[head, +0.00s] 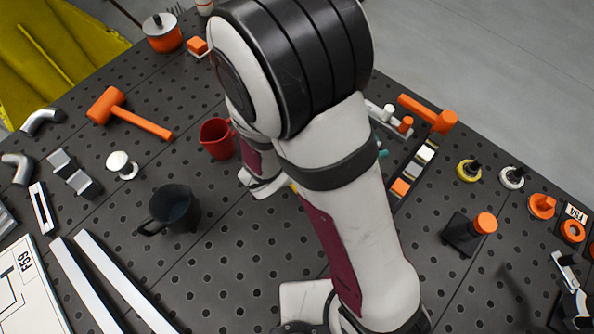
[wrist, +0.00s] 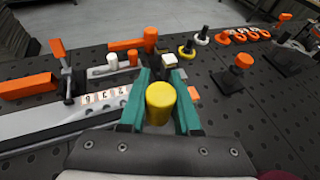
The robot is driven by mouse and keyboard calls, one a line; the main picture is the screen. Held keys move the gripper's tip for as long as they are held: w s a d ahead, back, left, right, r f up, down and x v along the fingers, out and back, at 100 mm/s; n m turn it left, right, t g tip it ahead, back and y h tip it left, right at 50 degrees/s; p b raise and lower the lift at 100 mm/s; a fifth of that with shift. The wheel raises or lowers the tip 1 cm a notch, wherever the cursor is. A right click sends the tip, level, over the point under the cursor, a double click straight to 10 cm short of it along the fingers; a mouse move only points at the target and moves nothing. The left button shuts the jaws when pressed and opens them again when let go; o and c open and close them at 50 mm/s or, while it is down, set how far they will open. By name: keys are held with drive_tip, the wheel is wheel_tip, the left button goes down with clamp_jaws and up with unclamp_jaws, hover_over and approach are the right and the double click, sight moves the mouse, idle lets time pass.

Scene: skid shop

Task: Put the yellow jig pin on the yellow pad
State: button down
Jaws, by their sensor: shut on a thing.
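The yellow jig pin (wrist: 159,103) shows in the wrist view as a short cylinder with a round top. My gripper (wrist: 161,88) has teal fingers, one on each side of the pin, and is shut on it. In the head view my arm hides the pin and nearly all of the gripper; only a bit of teal shows at the arm's right edge. A dark strip with coloured squares (head: 411,171) lies right of the arm in the head view, with white and orange squares showing. I cannot clearly tell which square is the yellow pad.
An orange mallet (head: 428,113) lies behind the strip. A dark block with an orange knob (head: 484,224) stands to the right, near yellow (head: 468,171) and white (head: 512,177) ringed pieces. A red mug (head: 218,138) and a dark mug (head: 172,209) stand left of my arm.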

drive_tip(key=w+a+f, duration=0.1)
drive_tip(key=a+f, duration=0.2)
drive_tip(key=w+a+f, duration=0.1)
drive_tip(key=a+f, duration=0.3)
drive_tip(key=w+a+f, duration=0.1)
drive_tip(key=a+f, duration=0.2)
drive_tip(key=a, duration=0.1)
drive_tip(key=shift+w+a+f, duration=0.1)
drive_tip(key=shift+w+f, duration=0.05)
drive_tip(key=shift+f, duration=0.25)
drive_tip(key=shift+f, duration=0.1)
drive_tip(key=c, duration=0.6)
unclamp_jaws()
